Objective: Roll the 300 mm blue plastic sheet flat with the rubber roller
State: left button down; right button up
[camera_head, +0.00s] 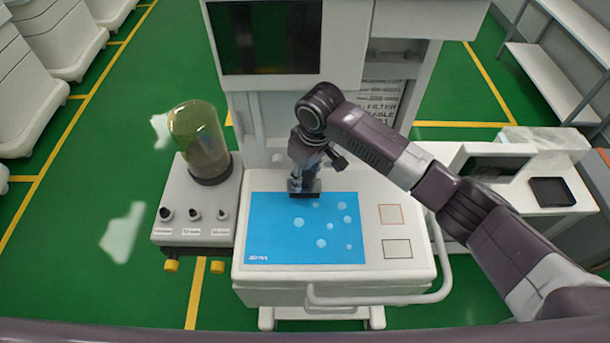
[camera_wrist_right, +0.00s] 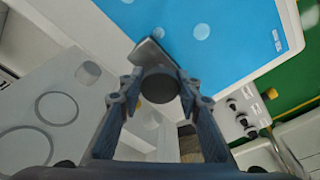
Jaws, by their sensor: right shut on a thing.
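The blue plastic sheet (camera_head: 280,228) lies on the white cart top, with several pale round spots mostly on its right half. My right gripper (camera_head: 304,181) is above the sheet's far edge, pointing down, shut on the roller. The roller (camera_head: 304,194) shows as a dark bar at that edge; I cannot tell whether it presses on the sheet. In the right wrist view, the round dark handle end (camera_wrist_right: 159,85) sits between the fingertips, and part of the sheet (camera_wrist_right: 205,35) shows beyond it. My left gripper is not in view.
Left of the sheet is a grey unit with knobs (camera_head: 195,215) and a glass dome (camera_head: 199,135). Two outlined squares (camera_head: 390,214) mark the clear cart top at right. A dark screen (camera_head: 265,37) rises behind. A rail (camera_head: 385,299) runs along the front right.

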jog(key=shift+f, duration=0.6)
dwell(0.7)
jog(key=shift+s+r+p, duration=0.1)
jog(key=shift+s+p, duration=0.4)
jog(key=shift+p, duration=0.2)
jog(key=shift+s+p, duration=1.4)
jog(key=shift+p, duration=0.1)
jog(key=shift+s+f, duration=0.2)
jog(key=shift+s, duration=0.2)
jog(key=shift+s+r+p, duration=0.1)
jog(key=shift+s+p, duration=0.65)
jog(key=shift+p, duration=0.45)
jog(key=shift+s, duration=0.35)
jog(key=shift+s, duration=0.1)
